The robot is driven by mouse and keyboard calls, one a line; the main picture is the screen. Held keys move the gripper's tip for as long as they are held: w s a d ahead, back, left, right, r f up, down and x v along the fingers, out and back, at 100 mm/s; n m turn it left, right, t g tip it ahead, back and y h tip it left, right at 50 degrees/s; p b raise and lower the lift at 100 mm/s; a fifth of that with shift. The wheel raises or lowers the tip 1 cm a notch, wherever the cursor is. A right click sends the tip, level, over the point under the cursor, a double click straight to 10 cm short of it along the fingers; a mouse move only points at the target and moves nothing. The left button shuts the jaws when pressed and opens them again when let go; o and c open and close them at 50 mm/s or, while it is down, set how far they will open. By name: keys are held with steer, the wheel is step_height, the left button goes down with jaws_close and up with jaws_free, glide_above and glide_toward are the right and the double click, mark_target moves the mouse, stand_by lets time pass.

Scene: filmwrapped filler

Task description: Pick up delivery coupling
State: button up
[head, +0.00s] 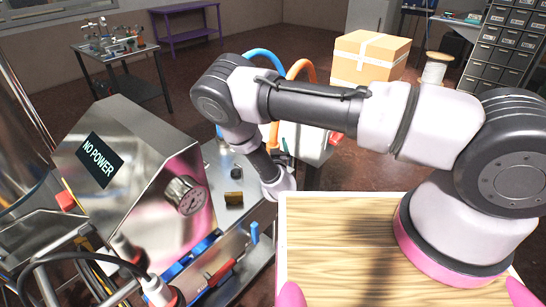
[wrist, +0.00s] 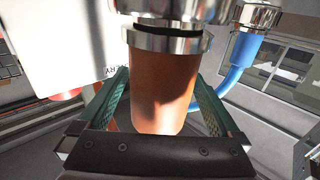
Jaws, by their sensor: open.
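In the wrist view an orange hose end (wrist: 162,95) with a shiny metal collar (wrist: 160,42) hangs below a larger metal fitting; it looks like the delivery coupling, though no label confirms it. My gripper (wrist: 160,78) is open, with one green-lined finger on each side of the orange part. Whether either finger touches it I cannot tell. In the head view the orange hose (head: 301,69) arches behind my arm, and its coupling end is hidden. My gripper (head: 284,160) is small and partly hidden there by my wrist.
A blue hose (wrist: 240,62) with a metal collar is close on the right in the wrist view. A metal machine marked NO POWER (head: 100,160) stands left of my arm. A white-walled board (head: 340,265) is in front. A cardboard box (head: 370,58) is behind.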

jaws_close()
steer(key=shift+r, duration=0.1)
